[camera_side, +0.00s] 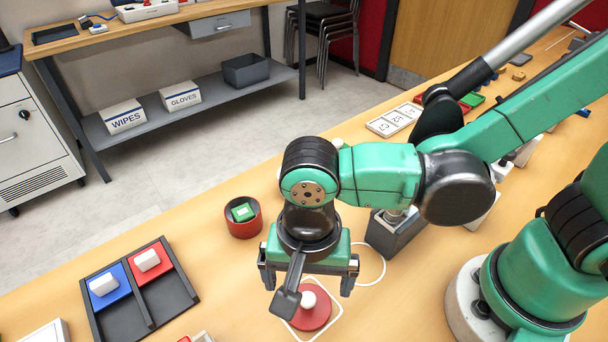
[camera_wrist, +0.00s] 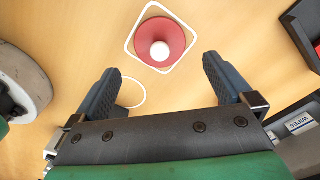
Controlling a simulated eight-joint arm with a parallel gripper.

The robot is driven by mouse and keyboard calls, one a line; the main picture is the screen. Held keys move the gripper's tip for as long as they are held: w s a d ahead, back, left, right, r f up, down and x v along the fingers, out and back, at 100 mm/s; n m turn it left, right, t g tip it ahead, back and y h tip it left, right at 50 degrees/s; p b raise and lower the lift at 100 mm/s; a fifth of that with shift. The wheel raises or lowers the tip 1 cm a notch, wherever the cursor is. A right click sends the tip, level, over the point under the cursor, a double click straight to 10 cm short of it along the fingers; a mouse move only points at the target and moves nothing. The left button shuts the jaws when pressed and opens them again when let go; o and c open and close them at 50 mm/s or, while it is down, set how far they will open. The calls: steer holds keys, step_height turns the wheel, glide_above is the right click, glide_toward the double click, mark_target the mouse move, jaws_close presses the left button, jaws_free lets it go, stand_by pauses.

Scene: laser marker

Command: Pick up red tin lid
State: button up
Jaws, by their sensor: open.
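The red tin lid (camera_side: 313,313) is a round red disc with a white knob on top. It lies on the wooden table inside a white rounded-square outline. In the wrist view the lid (camera_wrist: 149,41) shows whole, beyond my fingertips. My gripper (camera_side: 308,277) is open and empty, above the lid and towards the back of it in the side view. In the wrist view my gripper's fingers (camera_wrist: 162,82) are wide apart and do not touch the lid. In the side view a dark part of my wrist hides some of the lid's left side.
A red round container (camera_side: 245,229) with a green block in it stands left of my gripper. A dark divided tray (camera_side: 185,297) with blue and red squares and white blocks lies farther left. A dark grey box (camera_side: 394,236) stands right. A white ring (camera_wrist: 143,98) lies near the lid.

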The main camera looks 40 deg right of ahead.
mark_target(308, 298)
steer(key=shift+f, duration=2.8)
steer(key=c, duration=1)
steer(key=shift+r, duration=0.1)
